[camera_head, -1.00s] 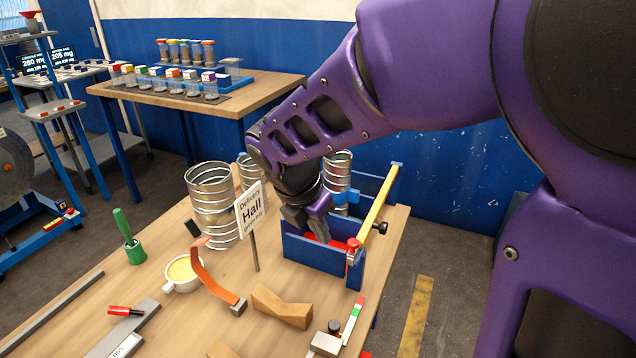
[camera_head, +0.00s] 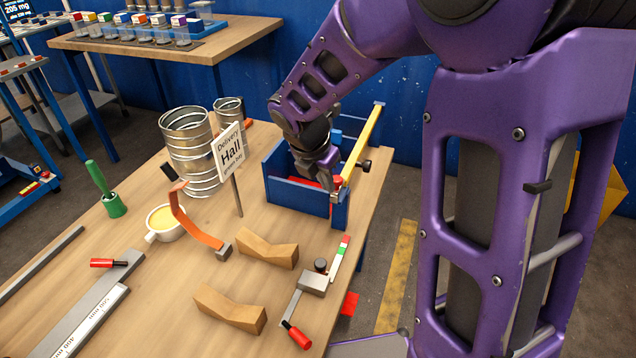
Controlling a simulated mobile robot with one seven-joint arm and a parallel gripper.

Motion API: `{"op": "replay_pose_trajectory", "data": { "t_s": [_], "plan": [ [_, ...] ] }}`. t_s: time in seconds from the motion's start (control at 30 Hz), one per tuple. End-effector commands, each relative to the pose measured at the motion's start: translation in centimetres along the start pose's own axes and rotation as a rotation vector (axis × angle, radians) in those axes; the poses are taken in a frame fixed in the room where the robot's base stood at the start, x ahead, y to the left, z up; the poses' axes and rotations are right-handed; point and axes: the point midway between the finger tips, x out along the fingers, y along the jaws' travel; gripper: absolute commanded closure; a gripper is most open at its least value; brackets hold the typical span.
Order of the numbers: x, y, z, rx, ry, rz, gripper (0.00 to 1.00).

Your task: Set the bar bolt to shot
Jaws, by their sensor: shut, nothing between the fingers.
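A blue open-topped box (camera_head: 296,196) stands near the right edge of the workbench. A long yellow bar (camera_head: 361,142) runs along the top of its right side, with a black knob (camera_head: 366,165) beside it. I cannot tell for sure which part is the bar bolt. My gripper (camera_head: 333,186) is shut and empty, pointing down at the near end of the yellow bar. It hides that end, and I cannot tell whether it touches. Some red (camera_head: 303,182) shows inside the box behind the front wall.
Left of the box stand a sign (camera_head: 229,149) on a post and ribbed metal ducts (camera_head: 190,150). In front lie wooden cradles (camera_head: 266,250) and a grey block (camera_head: 313,282) with a red-handled lever and a coloured strip. A cup (camera_head: 164,222) stands left.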

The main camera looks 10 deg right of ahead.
Motion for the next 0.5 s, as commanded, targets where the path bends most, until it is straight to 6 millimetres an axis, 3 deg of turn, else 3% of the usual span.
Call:
{"op": "replay_pose_trajectory", "data": {
  "t_s": [0.37,0.5],
  "plan": [
    [0.0,0.1,0.3,0.0,0.0,0.0,1.0],
    [0.3,0.5,1.9,-0.001,0.002,-0.001,1.0]
  ]
}}
